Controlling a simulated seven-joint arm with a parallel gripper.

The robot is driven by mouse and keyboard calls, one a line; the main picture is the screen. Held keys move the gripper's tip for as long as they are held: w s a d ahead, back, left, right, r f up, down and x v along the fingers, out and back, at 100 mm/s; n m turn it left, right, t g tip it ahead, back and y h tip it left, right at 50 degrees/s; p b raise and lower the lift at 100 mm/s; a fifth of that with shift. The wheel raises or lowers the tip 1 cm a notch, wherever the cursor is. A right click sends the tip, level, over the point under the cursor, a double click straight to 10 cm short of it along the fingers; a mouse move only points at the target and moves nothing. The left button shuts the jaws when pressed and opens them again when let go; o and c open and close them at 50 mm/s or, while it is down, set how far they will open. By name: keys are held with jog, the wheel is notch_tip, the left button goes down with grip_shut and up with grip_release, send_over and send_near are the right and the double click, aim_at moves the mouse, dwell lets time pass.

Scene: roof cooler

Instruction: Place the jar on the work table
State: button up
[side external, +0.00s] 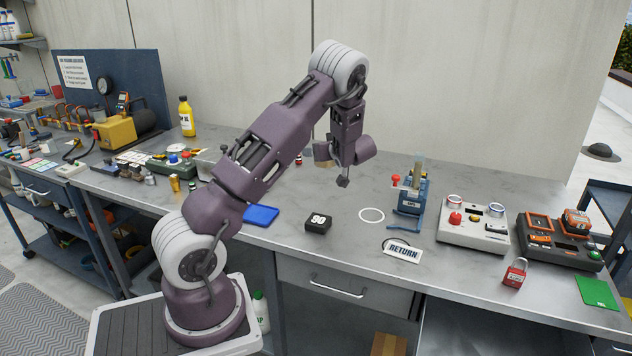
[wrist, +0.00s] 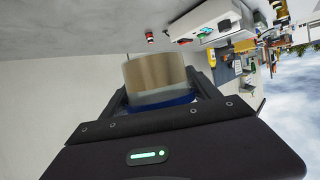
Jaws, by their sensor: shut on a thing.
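The jar (wrist: 155,75) fills the middle of the wrist view; it looks tan and see-through, with a blue band at its near end. My gripper (wrist: 163,92) is shut on it, a dark finger on each side. In the side external view the jar (side external: 322,154) shows as a small tan shape at the left of my gripper (side external: 331,150), held above the work table (side external: 340,195). The gripper points sideways toward the left and back. The jar's far end is hard to make out.
A white ring (side external: 371,215) lies on the table, right of a black block marked 90 (side external: 318,224). A blue stand with a clear cylinder (side external: 410,195), a RETURN tag (side external: 403,251) and a grey control box (side external: 473,228) are further right. A blue tray (side external: 261,215) lies left.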

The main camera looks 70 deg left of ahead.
jog(key=r, duration=0.7)
jog(key=shift+w+d, duration=0.15)
jog(key=shift+w, duration=0.2)
jog(key=w+d+m+t+h, duration=0.1)
jog(key=w+d+m+t, duration=0.3)
jog(key=w, duration=0.5)
jog(key=w+d+m+t+h, duration=0.1)
jog(key=w+d+t, duration=0.1)
jog(key=w+d, duration=0.55)
jog(key=m+t+h, duration=0.8)
jog(key=m+h, duration=0.4)
jog(key=m, duration=0.1)
send_over(568, 291)
notch_tip(568, 291, down, 11)
notch_tip(568, 291, down, 10)
jog(key=shift+f, duration=0.15)
jog(key=shift+f, duration=0.1)
